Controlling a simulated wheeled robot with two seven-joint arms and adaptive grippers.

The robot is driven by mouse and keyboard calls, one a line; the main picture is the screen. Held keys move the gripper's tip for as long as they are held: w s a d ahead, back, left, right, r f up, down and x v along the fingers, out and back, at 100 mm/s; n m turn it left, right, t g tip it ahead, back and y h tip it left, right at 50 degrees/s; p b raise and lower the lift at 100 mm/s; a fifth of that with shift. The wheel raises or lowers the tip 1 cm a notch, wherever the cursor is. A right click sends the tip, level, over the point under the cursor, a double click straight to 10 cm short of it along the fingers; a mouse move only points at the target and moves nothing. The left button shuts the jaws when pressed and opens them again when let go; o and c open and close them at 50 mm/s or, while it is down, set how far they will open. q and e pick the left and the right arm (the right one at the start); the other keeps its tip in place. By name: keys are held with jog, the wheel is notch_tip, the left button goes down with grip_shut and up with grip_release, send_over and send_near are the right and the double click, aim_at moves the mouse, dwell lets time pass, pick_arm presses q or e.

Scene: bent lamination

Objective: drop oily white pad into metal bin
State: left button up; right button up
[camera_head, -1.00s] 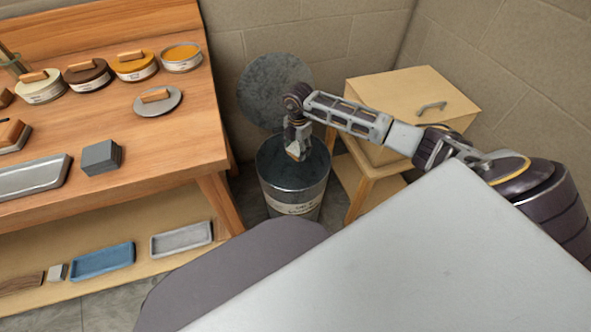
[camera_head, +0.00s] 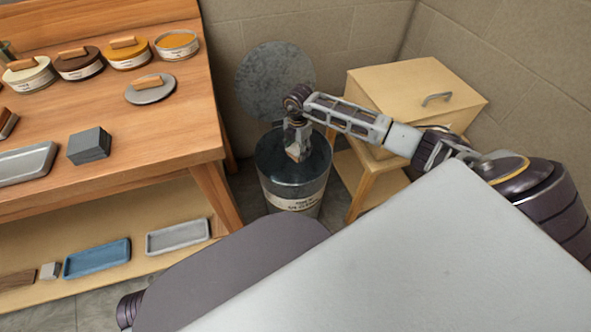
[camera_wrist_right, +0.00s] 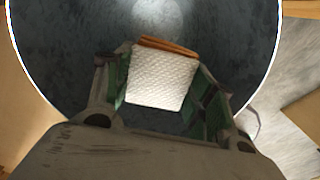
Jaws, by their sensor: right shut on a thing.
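The metal bin (camera_head: 290,196) stands on the floor right of the workbench, its round lid (camera_head: 272,78) upright behind it. My right gripper (camera_head: 297,150) is over the bin's open mouth, pointing down. In the right wrist view, my right gripper (camera_wrist_right: 163,98) is shut on the white pad (camera_wrist_right: 160,80), a textured whitish block with an orange-brown edge. The dark bin interior (camera_wrist_right: 70,60) surrounds the pad in that view. How deep the pad sits relative to the rim is hard to tell. My left gripper is not in view.
The workbench (camera_head: 150,120) on the left holds several tins, a grey block (camera_head: 89,146) and a grey tray (camera_head: 25,163). Its lower shelf has a blue tray (camera_head: 97,258) and a grey tray (camera_head: 177,237). A wooden box (camera_head: 415,100) on a stand is close right of the bin.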

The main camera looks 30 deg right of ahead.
jog(key=o, duration=1)
jog(key=shift+r, duration=0.1)
notch_tip(320, 180, up, 12)
dwell(0.5)
dwell(1.0)
